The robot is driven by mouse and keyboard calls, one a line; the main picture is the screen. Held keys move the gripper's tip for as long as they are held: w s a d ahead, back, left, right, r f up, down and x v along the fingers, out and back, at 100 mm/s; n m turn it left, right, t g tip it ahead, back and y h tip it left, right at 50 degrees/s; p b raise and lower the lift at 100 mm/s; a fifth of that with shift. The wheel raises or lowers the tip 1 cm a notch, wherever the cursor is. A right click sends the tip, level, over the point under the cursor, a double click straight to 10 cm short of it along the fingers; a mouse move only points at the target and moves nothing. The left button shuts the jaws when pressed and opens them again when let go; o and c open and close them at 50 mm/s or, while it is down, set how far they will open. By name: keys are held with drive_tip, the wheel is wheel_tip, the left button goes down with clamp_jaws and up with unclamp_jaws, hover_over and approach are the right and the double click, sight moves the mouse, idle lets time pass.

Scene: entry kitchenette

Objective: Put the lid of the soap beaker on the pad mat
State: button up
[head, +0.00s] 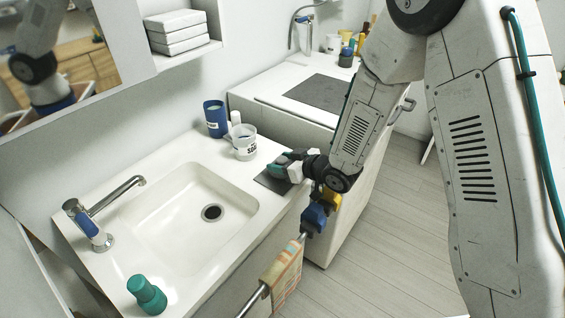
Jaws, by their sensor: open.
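The soap beaker (244,144) is a white cup with dark lettering, upright on the counter behind the sink's right end. I cannot make out its lid as a separate piece. The pad mat (268,182) is a dark grey patch on the counter's right front corner, partly hidden by my gripper. My gripper (279,167), with green and white parts, is open above the mat, to the right of and nearer than the beaker. Whether anything lies between its fingers is too small to tell.
A blue cup (216,119) and a small white bottle (235,119) stand by the beaker. The sink (190,212) has a faucet (90,222) at its left. A teal bottle (147,295) stands at the front. A towel (282,277) hangs on the front rail.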

drive_tip(key=s+d+r+m+h, duration=0.2)
drive_tip(key=s+d+r+h, duration=0.15)
drive_tip(key=d+r, duration=0.35)
drive_tip(key=s+d+r+m+g+h, duration=0.1)
drive_tip(key=s+d+r+m+h, duration=0.2)
drive_tip(key=d, duration=0.6)
drive_tip(key=s+d+r+h, duration=0.4)
drive_tip(key=s+d+r, duration=0.1)
drive_tip(key=d+r, duration=0.25)
drive_tip(key=s+r+m+g, duration=0.2)
drive_tip(key=s+r+g, duration=0.1)
drive_tip(key=s, duration=0.9)
drive_tip(key=s+d+r+m+g, duration=0.1)
drive_tip(key=s+r+m+g, duration=0.1)
drive_tip(key=s, duration=1)
wheel_tip(320, 180, up, 3)
drive_tip(key=shift+s+f+m+g, duration=0.2)
drive_tip(key=shift+s+m+g, duration=0.1)
drive_tip(key=shift+g, duration=0.6)
